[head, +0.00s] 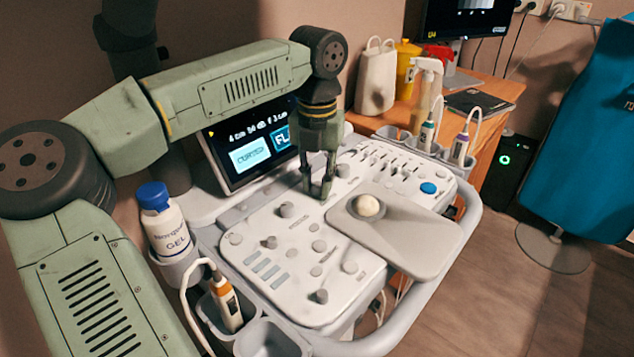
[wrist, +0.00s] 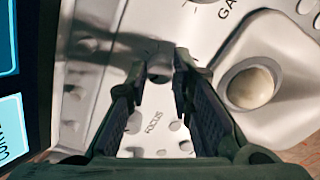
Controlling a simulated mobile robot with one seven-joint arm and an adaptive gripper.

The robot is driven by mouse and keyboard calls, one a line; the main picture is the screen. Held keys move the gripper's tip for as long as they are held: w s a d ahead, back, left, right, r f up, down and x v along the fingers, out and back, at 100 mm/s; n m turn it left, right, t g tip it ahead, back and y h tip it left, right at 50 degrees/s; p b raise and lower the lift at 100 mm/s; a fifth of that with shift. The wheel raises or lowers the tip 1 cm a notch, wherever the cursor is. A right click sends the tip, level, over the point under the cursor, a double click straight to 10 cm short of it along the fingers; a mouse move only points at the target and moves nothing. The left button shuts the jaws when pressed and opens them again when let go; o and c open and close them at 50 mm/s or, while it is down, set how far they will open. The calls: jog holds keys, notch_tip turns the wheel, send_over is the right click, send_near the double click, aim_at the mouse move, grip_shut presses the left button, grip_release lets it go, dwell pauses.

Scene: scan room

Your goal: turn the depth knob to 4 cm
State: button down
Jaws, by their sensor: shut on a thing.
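The white ultrasound control panel (head: 290,250) carries several grey knobs. My gripper (head: 318,190) points down at the panel's upper middle, just in front of the screen. In the wrist view its fingers (wrist: 160,80) are closed around a small grey knob (wrist: 158,73). The label FOCUS shows between the fingers, and letters starting GA lie to the right. No depth label is readable, so I cannot tell from lettering which knob I hold. The screen (head: 250,150) has a small top line that seems to begin with 4 cm and end with 3 cm.
A grey plate with a pale trackball (head: 368,205) lies right of my gripper. A gel bottle (head: 163,225) and an orange-white probe (head: 226,305) stand at the left rim. More probes (head: 459,147) hang at the right. The screen edge is close behind my gripper.

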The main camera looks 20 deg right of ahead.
aim_at(317, 185)
dwell(0.3)
jog(key=c, duration=1.4)
grip_release()
jog(key=shift+r, duration=0.1)
notch_tip(317, 185, up, 12)
jog(key=shift+f, duration=0.1)
